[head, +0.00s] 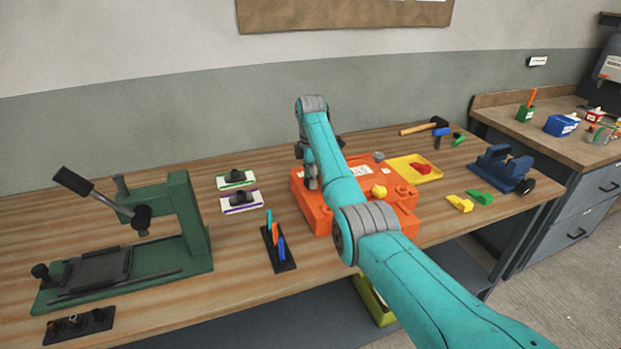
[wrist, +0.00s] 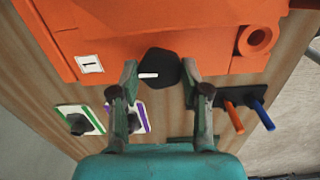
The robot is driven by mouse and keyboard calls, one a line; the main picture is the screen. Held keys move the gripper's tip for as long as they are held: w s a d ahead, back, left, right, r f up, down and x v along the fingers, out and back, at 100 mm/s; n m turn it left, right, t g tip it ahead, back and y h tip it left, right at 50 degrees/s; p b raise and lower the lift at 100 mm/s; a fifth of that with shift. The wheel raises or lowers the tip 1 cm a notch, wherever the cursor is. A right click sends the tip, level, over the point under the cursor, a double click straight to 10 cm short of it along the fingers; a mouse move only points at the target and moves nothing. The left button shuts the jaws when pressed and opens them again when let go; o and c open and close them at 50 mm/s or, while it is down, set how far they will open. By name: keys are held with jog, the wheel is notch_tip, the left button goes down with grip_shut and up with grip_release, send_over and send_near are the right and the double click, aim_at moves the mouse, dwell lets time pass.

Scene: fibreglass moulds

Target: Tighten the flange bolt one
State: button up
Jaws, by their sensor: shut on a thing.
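The orange mould (head: 318,217) sits on the wooden bench, and its side fills the top of the wrist view (wrist: 215,22). A white label with a 1 (wrist: 89,64) is on it. Flange bolt one (wrist: 158,66) is a black bolt head with a white mark, to the right of that label. My gripper (wrist: 160,80) is shut on the bolt head, with one finger on each side of it. In the head view my teal arm reaches over the mould, and the bolt is hidden there.
A rack with blue and orange tools (head: 279,251) stands left of the mould. Two white cards with black knobs (head: 237,179) lie behind it. A green press (head: 185,215) is at left, a yellow tray (head: 428,174) and blue vise (head: 500,170) at right.

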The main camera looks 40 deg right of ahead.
jog(key=m, duration=0.3)
jog(key=shift+m, duration=0.4)
jog(key=m, duration=0.3)
jog(key=shift+m, duration=0.3)
jog(key=m, duration=1.4)
jog(key=shift+m, duration=0.3)
jog(key=m, duration=2.9)
jog(key=shift+m, duration=0.5)
